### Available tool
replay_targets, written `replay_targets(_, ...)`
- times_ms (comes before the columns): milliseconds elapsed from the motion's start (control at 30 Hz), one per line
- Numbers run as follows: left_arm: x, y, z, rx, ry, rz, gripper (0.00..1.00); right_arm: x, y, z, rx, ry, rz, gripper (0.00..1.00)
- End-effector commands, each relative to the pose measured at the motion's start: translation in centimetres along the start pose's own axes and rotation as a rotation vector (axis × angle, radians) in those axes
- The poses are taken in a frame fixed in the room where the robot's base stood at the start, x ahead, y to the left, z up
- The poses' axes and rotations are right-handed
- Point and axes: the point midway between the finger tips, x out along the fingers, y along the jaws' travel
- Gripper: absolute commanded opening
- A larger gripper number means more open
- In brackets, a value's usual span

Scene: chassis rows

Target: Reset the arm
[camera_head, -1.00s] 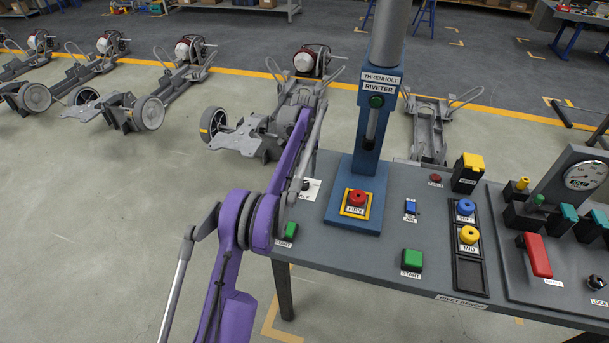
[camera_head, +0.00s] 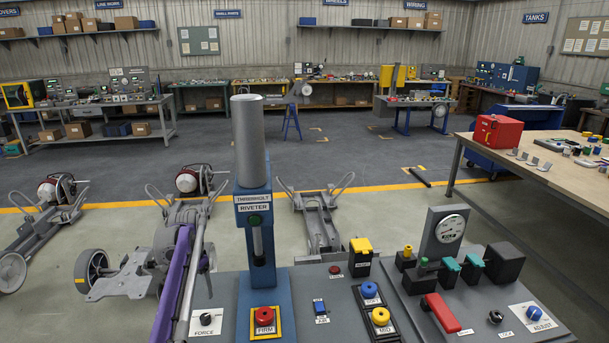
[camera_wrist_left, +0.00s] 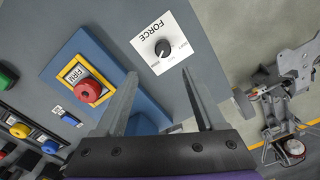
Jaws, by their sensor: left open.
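My left gripper (camera_wrist_left: 158,78) is open in the left wrist view, with nothing between its two grey fingers. It is over the left part of the rivet bench (camera_head: 225,290), close to the force dial (camera_wrist_left: 162,48) and the blue riveter base (camera_wrist_left: 150,110). The force dial also shows in the head view (camera_head: 206,320). My right gripper is in neither view.
A red FIRM button (camera_head: 264,316) sits at the riveter's foot. A control panel with a gauge (camera_head: 450,228) is on the right. Several grey chassis stand behind, one (camera_head: 320,220) past the riveter. A wooden table (camera_head: 545,170) with a red box (camera_head: 497,133) is at right.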

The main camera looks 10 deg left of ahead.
Motion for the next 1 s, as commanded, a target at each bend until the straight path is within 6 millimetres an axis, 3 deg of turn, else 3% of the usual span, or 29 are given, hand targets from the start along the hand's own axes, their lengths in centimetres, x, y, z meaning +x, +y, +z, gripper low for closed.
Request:
replay_targets(267,-5.8,6.8,2.7,-0.055,0.085,-0.045,0.71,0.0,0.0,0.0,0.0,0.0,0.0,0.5)
replay_targets(533,-8.8,14.5,8.8,-0.125,0.191,-0.077,0.71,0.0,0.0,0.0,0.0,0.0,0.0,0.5)
replay_targets(767,-8.3,20.7,16.0,-0.181,0.287,-0.088,0.71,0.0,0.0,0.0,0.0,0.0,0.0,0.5)
replay_targets(1000,-4.7,26.2,24.1,-0.239,0.388,-0.083,0.71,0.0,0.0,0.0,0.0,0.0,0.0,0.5)
